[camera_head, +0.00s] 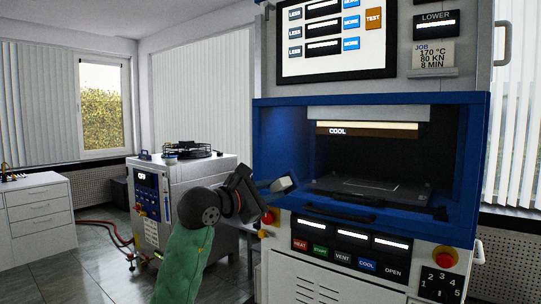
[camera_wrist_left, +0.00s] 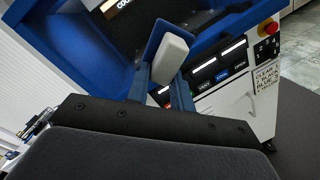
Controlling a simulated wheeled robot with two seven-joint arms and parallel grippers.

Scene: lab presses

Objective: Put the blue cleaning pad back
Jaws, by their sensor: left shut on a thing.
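My left gripper (camera_head: 272,187) reaches in from below, in front of the lower left corner of the press's blue frame (camera_head: 369,216). It is shut on a small block with a pale grey-white part and a blue part beside it, which I take for the cleaning pad (camera_head: 284,183). In the left wrist view the pad (camera_wrist_left: 170,58) stands out beyond the fingers, tilted, with the press behind it. The gripper is outside the press opening. My right gripper is not in view.
Inside the opening lies a dark plate (camera_head: 370,186). A black handle (camera_head: 338,213) crosses the front, above buttons and a red stop knob (camera_head: 445,257). Another red knob (camera_head: 267,218) is close below my gripper. A white machine (camera_head: 200,170) stands left, behind my arm.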

